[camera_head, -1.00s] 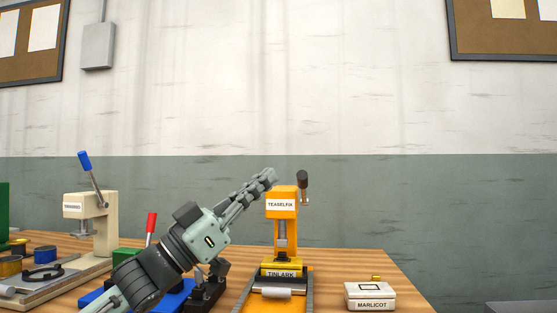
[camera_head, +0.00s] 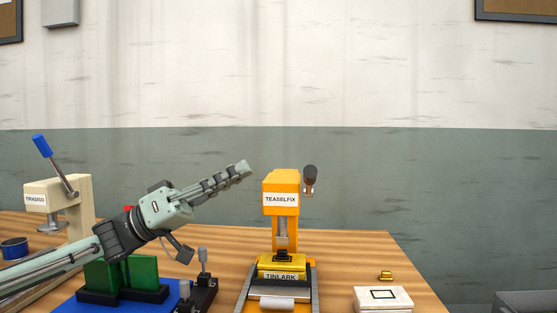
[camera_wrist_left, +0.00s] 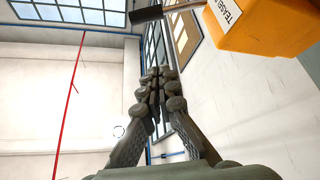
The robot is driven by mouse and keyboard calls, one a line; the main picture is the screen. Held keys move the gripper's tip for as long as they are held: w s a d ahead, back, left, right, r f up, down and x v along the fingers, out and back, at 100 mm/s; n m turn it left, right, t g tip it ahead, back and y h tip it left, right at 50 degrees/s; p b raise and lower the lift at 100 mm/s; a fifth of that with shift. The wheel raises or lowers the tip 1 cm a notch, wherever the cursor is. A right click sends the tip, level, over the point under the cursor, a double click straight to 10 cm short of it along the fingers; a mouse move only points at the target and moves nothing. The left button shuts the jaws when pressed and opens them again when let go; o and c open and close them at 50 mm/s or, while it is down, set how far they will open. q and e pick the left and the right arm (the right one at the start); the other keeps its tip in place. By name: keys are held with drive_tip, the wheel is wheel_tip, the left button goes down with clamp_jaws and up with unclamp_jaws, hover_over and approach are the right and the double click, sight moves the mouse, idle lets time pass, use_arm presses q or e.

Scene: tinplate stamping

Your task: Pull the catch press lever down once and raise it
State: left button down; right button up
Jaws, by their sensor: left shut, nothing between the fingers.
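The orange press (camera_head: 281,190) labelled TEASELFIX stands upright near the table's middle. Its black-gripped lever (camera_head: 310,178) is on its right side, with the grip near the level of the press's top. A yellow tin (camera_head: 281,264) labelled TINLARK sits beneath its ram. My left gripper (camera_head: 245,169) is shut and empty, pointing up and right, a little left of the press head and apart from the lever. In the left wrist view the closed fingers (camera_wrist_left: 155,76) show below the lever grip (camera_wrist_left: 147,14) and beside the orange head (camera_wrist_left: 265,22). My right gripper is out of view.
A beige press (camera_head: 75,195) with a blue lever stands at the far left. A green block (camera_head: 142,272) on a blue base (camera_head: 100,303) lies below my left arm. A white box (camera_head: 384,299) and a small brass piece (camera_head: 385,275) lie at right. The table behind the orange press is clear.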

use_arm(q)
wheel_tip(320, 180, up, 5)
drive_tip(key=p, duration=0.2)
hover_over(305, 180)
drive_tip(key=w+a, duration=0.2)
drive_tip(key=w, duration=0.1)
drive_tip(key=shift+s+f, duration=0.3)
drive_tip(key=shift+f, duration=0.3)
drive_tip(key=shift+s+f, duration=0.35)
drive_tip(key=shift+f, duration=0.3)
drive_tip(key=shift+s+f, duration=0.3)
drive_tip(key=shift+f, duration=0.3)
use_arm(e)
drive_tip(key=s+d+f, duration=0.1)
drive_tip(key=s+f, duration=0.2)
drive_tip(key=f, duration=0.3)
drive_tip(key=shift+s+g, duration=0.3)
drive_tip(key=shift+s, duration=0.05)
use_arm(q)
drive_tip(key=shift+f, duration=0.1)
